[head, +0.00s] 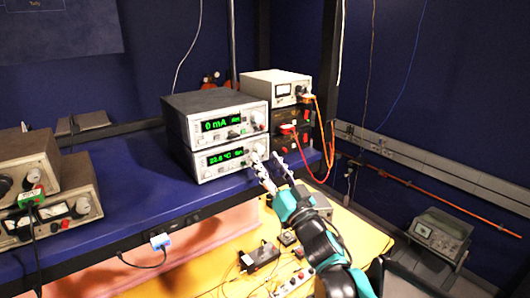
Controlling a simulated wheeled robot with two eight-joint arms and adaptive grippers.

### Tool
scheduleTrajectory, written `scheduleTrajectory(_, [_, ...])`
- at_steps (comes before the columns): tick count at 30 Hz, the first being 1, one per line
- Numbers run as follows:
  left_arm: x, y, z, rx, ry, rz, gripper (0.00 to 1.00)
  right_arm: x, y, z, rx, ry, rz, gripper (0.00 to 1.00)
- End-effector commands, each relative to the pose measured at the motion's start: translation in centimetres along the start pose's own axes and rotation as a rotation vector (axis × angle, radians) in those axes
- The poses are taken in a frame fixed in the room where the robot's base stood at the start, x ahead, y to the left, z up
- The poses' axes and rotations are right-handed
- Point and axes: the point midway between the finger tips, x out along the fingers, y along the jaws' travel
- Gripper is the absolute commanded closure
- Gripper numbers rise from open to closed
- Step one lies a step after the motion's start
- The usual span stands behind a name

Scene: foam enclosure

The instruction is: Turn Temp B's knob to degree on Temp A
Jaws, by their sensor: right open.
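Two grey bench instruments are stacked on the blue bench. The upper instrument (216,117) has a green display that appears to read 0 mA. The lower instrument (208,165) has a green display that seems to read about 23.6 °C. Each has small controls at the right of its front panel. No Temp A or Temp B label is readable. My right gripper (266,160) is open and empty, its fingers pointing up toward the lower instrument's right front corner. One finger overlaps the controls there; I cannot tell whether it touches them. My left gripper is out of view.
A white meter unit (276,87) sits on dark boxes with red and orange cables, behind and right of the stack. More instruments (28,167) stand at the left of the blue bench (130,200). A yellow surface (222,268) with adapters lies below.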

Motion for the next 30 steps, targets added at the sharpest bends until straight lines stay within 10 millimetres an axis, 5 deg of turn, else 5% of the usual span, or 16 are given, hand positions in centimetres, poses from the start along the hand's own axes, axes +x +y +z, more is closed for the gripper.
scheduleTrajectory(6, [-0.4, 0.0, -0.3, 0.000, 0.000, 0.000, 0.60, 2.3, 0.0, -0.1, 0.000, 0.000, 0.000, 0.58])
scheduleTrajectory(15, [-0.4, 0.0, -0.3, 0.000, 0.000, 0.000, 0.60, 2.5, 0.0, 0.0, -0.001, 0.000, 0.001, 0.58])
scheduleTrajectory(20, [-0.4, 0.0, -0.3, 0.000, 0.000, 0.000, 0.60, 2.5, 0.0, 0.0, -0.001, 0.000, 0.001, 1.00])
scheduleTrajectory(30, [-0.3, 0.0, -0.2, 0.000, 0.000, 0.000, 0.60, 2.5, 0.1, 0.0, -0.020, 0.001, -0.006, 1.00])
